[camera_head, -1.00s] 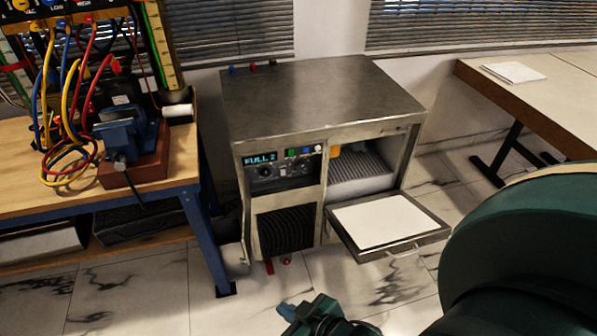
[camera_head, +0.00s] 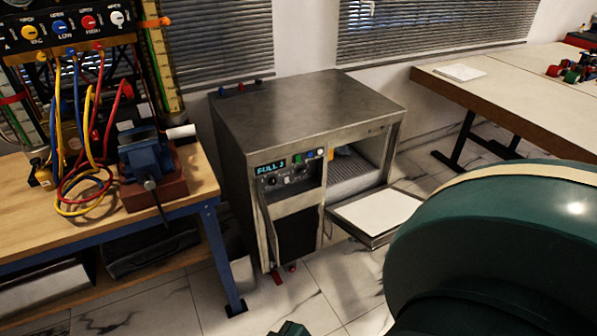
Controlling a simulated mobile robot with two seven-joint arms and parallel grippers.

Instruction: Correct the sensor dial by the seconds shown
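A grey metal cabinet (camera_head: 300,105) stands on the floor between the bench and the table. Its control panel has a lit display (camera_head: 271,169) reading "FULL" and a last character I cannot read surely. Small dark knobs (camera_head: 272,181) sit below the display; their markings are too small to read. Green, blue and white buttons (camera_head: 309,156) are on the panel's right. I cannot tell which control is the sensor dial. A small teal part of mine (camera_head: 289,329) shows at the bottom edge. My large teal arm link fills the lower right. No gripper fingers are visible.
An open tray with a white sheet (camera_head: 376,211) sticks out of the cabinet. A bench (camera_head: 110,215) at left carries a blue vise (camera_head: 146,160), cables and a rack of coloured knobs. A pale table (camera_head: 510,85) is at right. Tiled floor lies in front.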

